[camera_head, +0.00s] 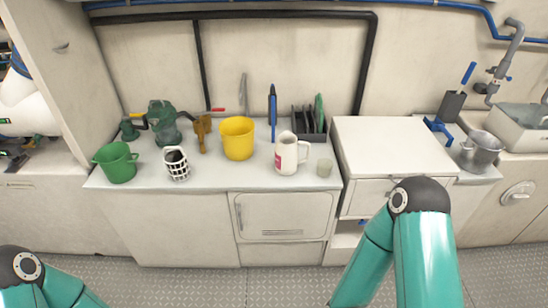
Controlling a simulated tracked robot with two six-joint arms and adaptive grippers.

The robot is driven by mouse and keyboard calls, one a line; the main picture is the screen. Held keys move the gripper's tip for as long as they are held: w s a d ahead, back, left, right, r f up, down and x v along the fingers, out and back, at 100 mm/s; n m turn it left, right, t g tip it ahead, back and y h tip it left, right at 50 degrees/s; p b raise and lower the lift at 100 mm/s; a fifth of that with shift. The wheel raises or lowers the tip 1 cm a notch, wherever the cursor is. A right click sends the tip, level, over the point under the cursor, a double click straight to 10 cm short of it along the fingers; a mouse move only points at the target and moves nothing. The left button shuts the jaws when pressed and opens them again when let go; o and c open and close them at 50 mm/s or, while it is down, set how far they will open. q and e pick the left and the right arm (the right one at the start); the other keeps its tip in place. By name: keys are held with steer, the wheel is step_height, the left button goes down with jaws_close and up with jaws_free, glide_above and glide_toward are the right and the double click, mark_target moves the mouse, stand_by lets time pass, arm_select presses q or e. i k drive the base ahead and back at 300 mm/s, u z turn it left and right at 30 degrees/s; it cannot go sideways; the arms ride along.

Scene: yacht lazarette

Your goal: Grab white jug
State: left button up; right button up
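A white jug (286,153) with a handle on its right side and a small red mark on its front stands upright on the light counter (222,182), right of centre. No gripper is near it. My two arms show only as teal links with dark joints, one at the lower left and one at the lower right. Both grippers are outside the picture.
Left of the jug stand a yellow bucket (237,138), a black-and-white cup (176,163), a green pot (117,162) and a green device (163,122). A white cabinet (387,147) stands farther right.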

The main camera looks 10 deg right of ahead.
mark_target(287, 149)
steer(key=u, duration=0.1)
steer(key=i, duration=1)
steer(key=z, duration=0.05)
